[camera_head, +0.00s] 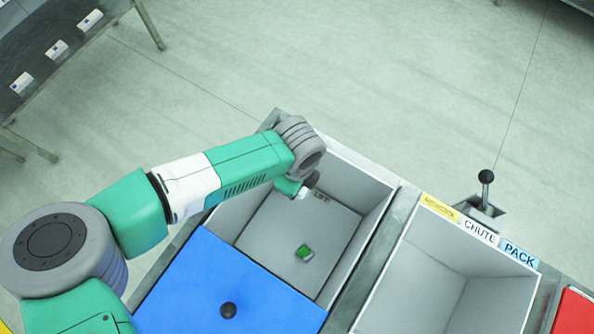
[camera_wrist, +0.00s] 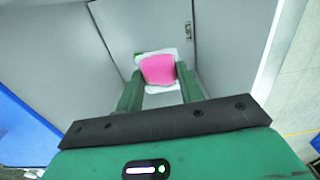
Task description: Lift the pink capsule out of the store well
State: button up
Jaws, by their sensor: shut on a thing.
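The pink capsule (camera_wrist: 158,70), a pink face with a white rim, is between the two green fingers of my gripper (camera_wrist: 159,73) in the wrist view. The fingers are shut on its sides. In the head view my arm reaches over the far part of the open grey store well (camera_head: 340,270). There my wrist covers most of the gripper, and the pink of the capsule does not show. How far the capsule is above the well floor I cannot tell.
A blue lid (camera_head: 190,290) with a black knob (camera_head: 228,310) lies beside the well. An empty grey bin (camera_head: 450,270) stands to its right, with signs including CHUTE (camera_head: 481,232) and PACK (camera_head: 519,254). A black-knobbed lever (camera_head: 486,190) stands behind. A red panel (camera_head: 575,310) is at far right.

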jog(key=shift+s+d+r+p, duration=0.1)
jog(key=shift+s+r+p, duration=0.35)
jog(key=shift+s+p, duration=0.2)
jog(key=shift+s+d+r+p, duration=0.1)
jog(key=shift+s+r+p, duration=0.35)
jog(key=shift+s, duration=0.3)
notch_tip(320, 180, up, 7)
jog(key=p, duration=0.5)
jog(key=shift+p, duration=0.35)
